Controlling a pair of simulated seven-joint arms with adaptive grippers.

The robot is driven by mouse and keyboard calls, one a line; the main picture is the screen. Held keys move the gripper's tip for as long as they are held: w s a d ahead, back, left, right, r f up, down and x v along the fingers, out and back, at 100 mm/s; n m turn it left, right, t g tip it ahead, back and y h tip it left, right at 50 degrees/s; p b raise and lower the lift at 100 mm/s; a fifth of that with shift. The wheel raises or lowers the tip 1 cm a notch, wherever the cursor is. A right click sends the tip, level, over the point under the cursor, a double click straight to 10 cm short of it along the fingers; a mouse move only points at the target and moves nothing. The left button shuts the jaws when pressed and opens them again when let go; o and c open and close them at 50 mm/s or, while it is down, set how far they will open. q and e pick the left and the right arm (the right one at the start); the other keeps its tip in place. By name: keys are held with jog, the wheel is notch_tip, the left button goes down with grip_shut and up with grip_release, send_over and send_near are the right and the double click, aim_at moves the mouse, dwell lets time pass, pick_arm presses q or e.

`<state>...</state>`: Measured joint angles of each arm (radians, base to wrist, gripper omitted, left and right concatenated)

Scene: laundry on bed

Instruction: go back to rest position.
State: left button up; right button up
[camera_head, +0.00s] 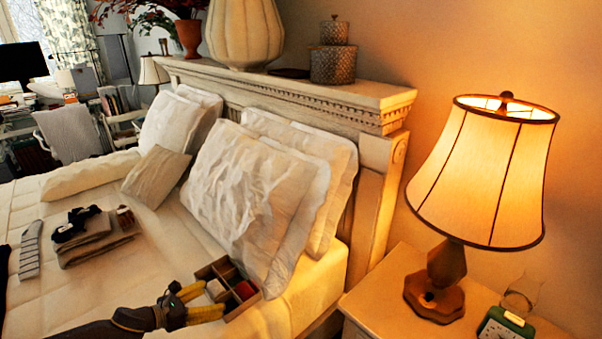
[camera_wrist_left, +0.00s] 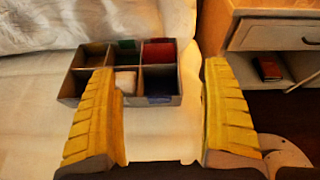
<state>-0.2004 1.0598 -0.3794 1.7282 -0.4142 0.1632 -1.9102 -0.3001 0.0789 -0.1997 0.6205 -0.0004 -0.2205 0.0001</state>
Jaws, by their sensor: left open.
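My left gripper (camera_head: 206,302) is at the near edge of the bed, beside a small divided box. In the left wrist view its two yellow fingers (camera_wrist_left: 165,115) stand wide apart with nothing between them but bed cover and part of the box. The box (camera_wrist_left: 154,100) has several compartments holding a red item (camera_wrist_left: 159,52), a green item (camera_wrist_left: 128,45), a white item (camera_wrist_left: 125,80) and something blue at the near right. The box also shows in the head view (camera_head: 241,309), partly hidden by the fingers. My right gripper is not in view.
The bed (camera_head: 60,297) carries pillows (camera_head: 236,197), folded grey-brown clothing (camera_head: 97,240) with dark items, and a striped item (camera_head: 30,250). A nightstand (camera_head: 385,292) at the right holds a lit lamp (camera_head: 483,170) and a green clock (camera_head: 505,323).

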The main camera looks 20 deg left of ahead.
pick_arm(q)
jog(key=d+n, duration=0.2)
jog(key=s+d+f+n+y, duration=0.1)
jog(key=d+n, duration=0.1)
jog(key=d+n+t+y, duration=0.1)
jog(key=d+n, duration=0.1)
jog(key=shift+s+d+f+n, duration=0.1)
jog(key=shift+s+f+n, duration=0.15)
jog(key=shift+f+n, duration=0.05)
jog(key=s+d+r+n+g+y, duration=0.1)
jog(key=s+d+n+g+y, duration=0.3)
jog(key=s+n, duration=0.8)
jog(key=s+d+r+n+g+y, duration=0.15)
jog(key=s+n+y, duration=0.5)
jog(key=n, duration=0.95)
jog(key=s+d+f+g+h, duration=0.1)
jog(key=s+d+f, duration=0.1)
jog(key=f, duration=0.9)
jog(key=s+d+f+g+h, duration=0.1)
jog(key=d+f+h, duration=0.1)
jog(key=f, duration=0.9)
jog(key=s+d+f+g+h, duration=0.1)
jog(key=s+d+f, duration=0.1)
jog(key=f, duration=0.8)
jog(key=s+f+n+g+h, duration=0.2)
jog(key=s+f+g, duration=0.1)
jog(key=s+f, duration=1.7)
jog(key=shift+s+d+f+n, duration=0.15)
jog(key=shift+s+f+n, duration=0.1)
jog(key=shift+s+n, duration=0.2)
